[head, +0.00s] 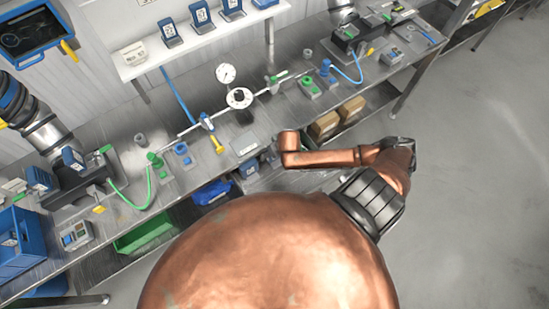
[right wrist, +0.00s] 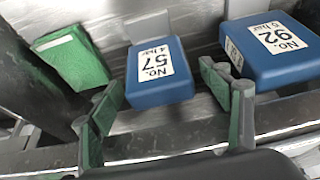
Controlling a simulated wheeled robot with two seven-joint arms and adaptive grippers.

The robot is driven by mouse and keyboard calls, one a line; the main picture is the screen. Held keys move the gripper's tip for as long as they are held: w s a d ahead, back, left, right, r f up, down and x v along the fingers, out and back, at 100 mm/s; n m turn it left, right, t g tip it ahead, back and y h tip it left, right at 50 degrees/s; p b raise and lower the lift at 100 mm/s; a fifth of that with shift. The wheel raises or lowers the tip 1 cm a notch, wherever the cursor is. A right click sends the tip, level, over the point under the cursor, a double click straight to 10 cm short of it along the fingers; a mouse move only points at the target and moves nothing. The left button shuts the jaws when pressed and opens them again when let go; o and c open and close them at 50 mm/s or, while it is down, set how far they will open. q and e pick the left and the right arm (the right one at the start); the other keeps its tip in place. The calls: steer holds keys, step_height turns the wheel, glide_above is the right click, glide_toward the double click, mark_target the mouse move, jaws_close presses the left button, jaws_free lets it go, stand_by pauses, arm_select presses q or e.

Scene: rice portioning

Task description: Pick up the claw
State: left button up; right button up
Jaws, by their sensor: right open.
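I cannot make out anything that is clearly a claw in either view. My right gripper (right wrist: 160,112) is open, with its two green-padded fingers apart. A blue block labelled No. 57, 4 bar (right wrist: 160,72) stands beyond the gap between the fingers, and I see no grip on it. A blue block labelled No. 92, 6 bar (right wrist: 270,45) is to the right, beyond the right finger. A green block (right wrist: 72,57) is to the left, beyond the left finger. In the head view my copper right arm reaches left to the bench's front edge; its gripper is not clearly visible there. My left gripper is not in view.
A long metal bench (head: 120,235) holds a gauge (head: 226,74), hoses and small devices. A white shelf (head: 185,47) behind carries blue labelled blocks. Below are a green bin (head: 143,232) and cardboard boxes (head: 351,108). A blue crate (head: 15,245) stands left. Floor at right is clear.

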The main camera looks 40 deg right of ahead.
steer(key=x, duration=0.4)
steer(key=shift+f, duration=0.4)
steer(key=shift+s, duration=0.1)
steer(key=shift+c, duration=0.7)
steer(key=shift+r, duration=0.1)
steer(key=c, duration=1.6)
